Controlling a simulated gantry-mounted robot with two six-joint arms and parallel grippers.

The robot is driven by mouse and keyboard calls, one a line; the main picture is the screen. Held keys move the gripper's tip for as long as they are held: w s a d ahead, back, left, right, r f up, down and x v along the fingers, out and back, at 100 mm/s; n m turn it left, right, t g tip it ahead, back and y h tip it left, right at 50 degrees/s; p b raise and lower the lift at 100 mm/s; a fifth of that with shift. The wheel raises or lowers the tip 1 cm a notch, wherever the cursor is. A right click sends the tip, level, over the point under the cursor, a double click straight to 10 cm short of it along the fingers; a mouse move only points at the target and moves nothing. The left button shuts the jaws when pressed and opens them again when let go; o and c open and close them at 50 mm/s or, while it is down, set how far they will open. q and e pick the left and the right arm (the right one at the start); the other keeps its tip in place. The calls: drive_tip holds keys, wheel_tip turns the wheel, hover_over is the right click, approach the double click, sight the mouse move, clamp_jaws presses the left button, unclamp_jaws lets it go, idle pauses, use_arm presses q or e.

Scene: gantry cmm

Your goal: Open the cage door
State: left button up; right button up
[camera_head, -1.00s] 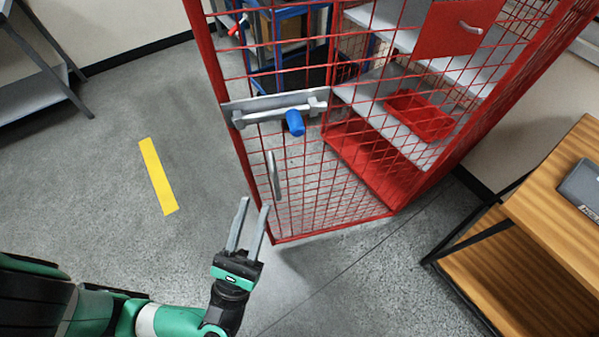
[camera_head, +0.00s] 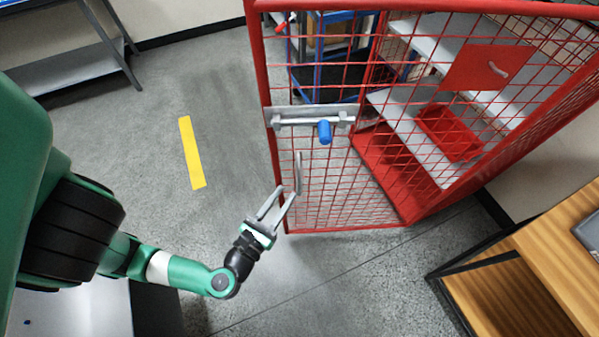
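The red mesh cage door (camera_head: 325,196) stands in the middle of the head view. A grey latch bolt (camera_head: 300,121) with a blue knob (camera_head: 324,132) lies across a metal plate near the door's left edge. Below it is a vertical grey handle (camera_head: 298,174). My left gripper (camera_head: 277,206) is open, its two fingers pointing up and right just below and left of the handle. I cannot tell whether a fingertip touches the handle. Nothing shows between the fingers. My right gripper is not in view.
Inside the cage are grey shelves, a red bin (camera_head: 449,133) and a red panel with a small handle (camera_head: 488,68). A wooden table (camera_head: 560,262) stands at the lower right. A grey bench (camera_head: 70,68) is at the upper left. The floor left of the door, with a yellow stripe (camera_head: 192,153), is clear.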

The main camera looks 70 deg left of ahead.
sight(298, 176)
use_arm(q)
drive_tip(key=x, duration=0.8)
drive_tip(key=shift+w+a, duration=0.1)
drive_tip(key=shift+w, duration=0.05)
clamp_jaws()
idle(1.2)
